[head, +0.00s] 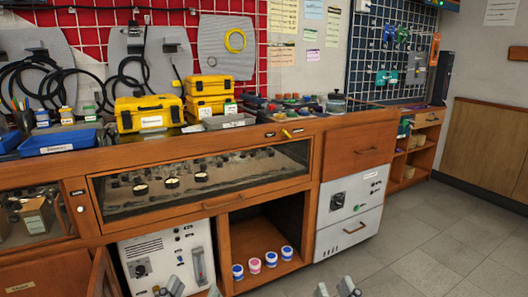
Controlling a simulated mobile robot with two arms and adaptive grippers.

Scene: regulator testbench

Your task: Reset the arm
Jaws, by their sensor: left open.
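My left gripper (194,290) shows only its fingertips at the bottom edge, left of centre. They stand apart with nothing visible between them. My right gripper (335,289) shows at the bottom edge, right of centre. Its fingertips are also apart with nothing seen between them. Both are in front of the wooden workbench (225,160) and apart from it. The rest of both arms is out of view.
Yellow cases (150,114), a blue tray (60,142) and small parts stand on the bench top. Below are a glass-fronted drawer (205,172), several small jars (254,266) on an open shelf, and a white control unit (352,207). The tiled floor (440,225) at right is clear.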

